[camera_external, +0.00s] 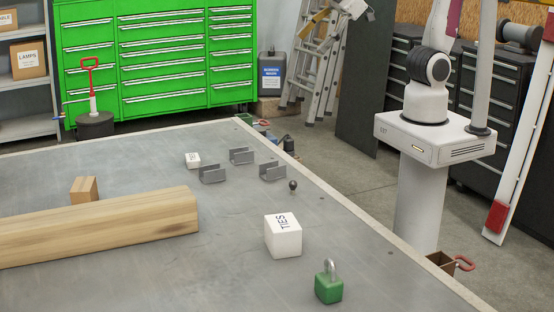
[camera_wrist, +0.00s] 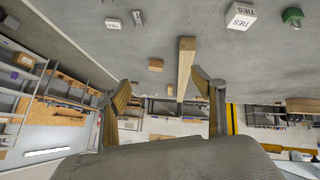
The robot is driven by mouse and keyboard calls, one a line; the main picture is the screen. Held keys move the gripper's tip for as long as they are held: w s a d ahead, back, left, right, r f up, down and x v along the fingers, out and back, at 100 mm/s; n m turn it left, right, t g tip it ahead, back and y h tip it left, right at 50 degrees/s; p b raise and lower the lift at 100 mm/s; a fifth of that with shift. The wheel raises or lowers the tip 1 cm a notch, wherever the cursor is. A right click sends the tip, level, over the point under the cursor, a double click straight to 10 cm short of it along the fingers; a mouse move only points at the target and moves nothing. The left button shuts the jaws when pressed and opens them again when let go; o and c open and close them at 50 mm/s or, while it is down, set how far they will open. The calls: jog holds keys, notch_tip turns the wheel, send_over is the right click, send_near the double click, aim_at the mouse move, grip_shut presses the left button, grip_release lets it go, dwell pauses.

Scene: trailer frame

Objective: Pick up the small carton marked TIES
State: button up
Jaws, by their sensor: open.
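The small white carton marked TIES (camera_external: 192,160) stands on the grey table, towards its far side, left of the metal brackets. It also shows in the wrist view, upper left (camera_wrist: 112,24). A larger white carton, also marked TIES (camera_external: 283,237), stands nearer the front right; it shows at the top of the wrist view (camera_wrist: 240,16). My gripper (camera_wrist: 160,82) is open, with its two fingers wide apart and nothing between them. It is well away from both cartons. The external view does not show it.
A long wooden beam (camera_external: 100,229) and a small wood block (camera_external: 84,190) lie on the left of the table. Several grey brackets (camera_external: 241,155) stand right of the small carton. A green padlock (camera_external: 328,286) is near the front right. Bare tabletop lies between.

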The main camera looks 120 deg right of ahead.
jog(key=w+a+f+n+t+y, duration=0.1)
jog(key=w+a+f+n+t, duration=0.15)
jog(key=w, duration=0.95)
jog(key=w+a+f+n+t+y, duration=0.1)
jog(key=w+a+f+n+y, duration=0.15)
jog(key=w, duration=0.95)
jog(key=w+a+f+n+g+y, duration=0.1)
jog(key=w+a+f+n+y, duration=0.35)
jog(key=w+a+f, duration=0.4)
jog(key=n+g+y, duration=0.5)
jog(key=g+y, duration=0.2)
jog(key=g, duration=0.1)
send_near(281, 218)
jog(key=w+a+f, duration=0.1)
jog(key=w+a, duration=0.1)
jog(key=a, duration=0.2)
jog(key=shift+s+d+f, duration=0.2)
jog(key=shift+s+f, duration=0.15)
jog(key=shift+s, duration=0.3)
jog(key=shift+x, duration=1.35)
